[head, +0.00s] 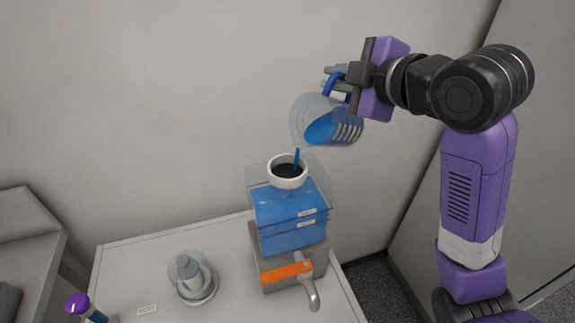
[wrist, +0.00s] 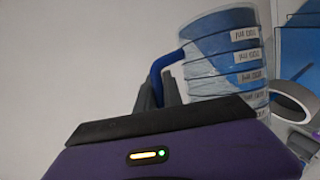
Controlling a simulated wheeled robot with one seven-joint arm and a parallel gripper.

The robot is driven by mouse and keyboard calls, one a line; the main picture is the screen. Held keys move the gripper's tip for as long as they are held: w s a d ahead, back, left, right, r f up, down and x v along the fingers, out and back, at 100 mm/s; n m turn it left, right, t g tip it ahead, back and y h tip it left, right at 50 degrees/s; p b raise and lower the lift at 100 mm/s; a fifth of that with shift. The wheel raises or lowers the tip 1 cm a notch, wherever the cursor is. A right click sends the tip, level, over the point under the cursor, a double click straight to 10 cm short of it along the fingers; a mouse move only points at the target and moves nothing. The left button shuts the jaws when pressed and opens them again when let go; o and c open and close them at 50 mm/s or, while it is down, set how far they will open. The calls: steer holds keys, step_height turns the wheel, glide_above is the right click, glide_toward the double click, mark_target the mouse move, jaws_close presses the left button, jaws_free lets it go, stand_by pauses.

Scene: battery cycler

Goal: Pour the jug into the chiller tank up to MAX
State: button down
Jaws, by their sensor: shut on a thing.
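My gripper (head: 343,80) is shut on the blue handle of the clear jug (head: 322,122). The jug is tilted to the left above the chiller tank (head: 288,238), with blue liquid inside. A short blue stream (head: 296,157) shows between the jug and the tank's white round filler neck (head: 275,173), entering its dark opening. The tank is clear-walled with blue liquid and two small labels on its front; they are too small to read, and I cannot tell the exact level against them. The wrist view shows the jug (wrist: 225,75) with several label bands, and the white neck (wrist: 295,98).
The tank stands on a grey base with an orange band (head: 285,272) and a metal tap-like handle (head: 311,290). A clear lidded vessel (head: 190,275) and a purple-capped bottle (head: 78,303) stand left on the white bench (head: 135,260). A wall is behind.

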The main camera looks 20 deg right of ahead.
steer(key=shift+s+a+r+b, duration=0.15)
steer(key=shift+a+b, duration=0.05)
steer(key=shift+b, duration=0.15)
stand_by(0.8)
